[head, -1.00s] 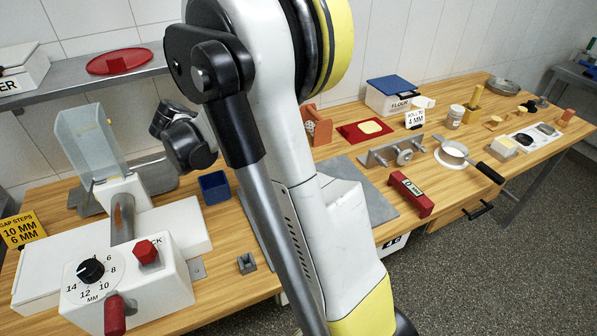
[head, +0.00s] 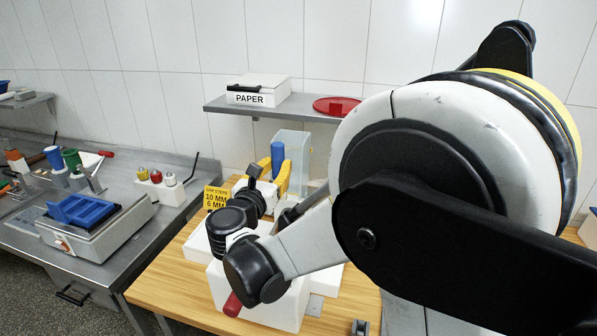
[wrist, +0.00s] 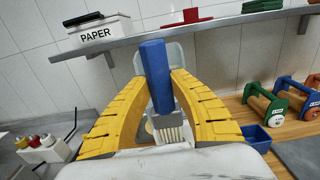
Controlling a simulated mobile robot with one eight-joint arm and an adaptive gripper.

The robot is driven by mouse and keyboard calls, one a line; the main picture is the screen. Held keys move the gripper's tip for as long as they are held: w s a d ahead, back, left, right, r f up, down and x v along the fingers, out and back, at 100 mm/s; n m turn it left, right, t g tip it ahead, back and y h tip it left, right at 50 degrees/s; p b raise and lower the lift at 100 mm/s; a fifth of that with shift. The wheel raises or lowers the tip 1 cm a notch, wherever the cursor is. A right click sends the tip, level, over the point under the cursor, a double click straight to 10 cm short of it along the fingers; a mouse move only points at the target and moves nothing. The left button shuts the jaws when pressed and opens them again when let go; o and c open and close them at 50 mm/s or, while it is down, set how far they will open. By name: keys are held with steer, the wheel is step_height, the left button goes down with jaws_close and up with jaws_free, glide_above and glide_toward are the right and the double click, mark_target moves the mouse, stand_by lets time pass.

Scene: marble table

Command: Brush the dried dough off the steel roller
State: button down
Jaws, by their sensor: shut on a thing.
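My gripper (wrist: 162,105) is shut on a brush with a blue handle (wrist: 156,75) and pale bristles (wrist: 170,131). The handle stands up between the yellow fingers and the bristles point down; the blue handle also shows in the head view (head: 278,157). The white dough machine (head: 280,303) stands on the wooden table, with my arm across it. Its clear guard (head: 294,142) rises behind the gripper. My arm and the machine hide the steel roller in the head view. I cannot tell whether the bristles touch it.
A yellow gap-steps sign (head: 215,198) stands beside the machine. A steel table (head: 110,215) is at the left. A blue bin (wrist: 256,138) and several coloured hand rollers (wrist: 265,108) are at the right.

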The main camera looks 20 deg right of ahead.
steer(key=shift+a, duration=0.1)
stand_by(0.3)
steer(key=shift+s+f+b, duration=0.1)
steer(key=shift+f+b, duration=0.45)
step_height(320, 180, down, 7)
steer(key=b, duration=0.5)
steer(key=shift+b, duration=0.35)
steer(key=shift+f+b, duration=0.55)
steer(key=shift+b, duration=0.1)
stand_by(0.4)
steer(key=shift+s, duration=0.1)
steer(key=x, duration=0.3)
steer(key=shift+w, duration=0.3)
stand_by(2.0)
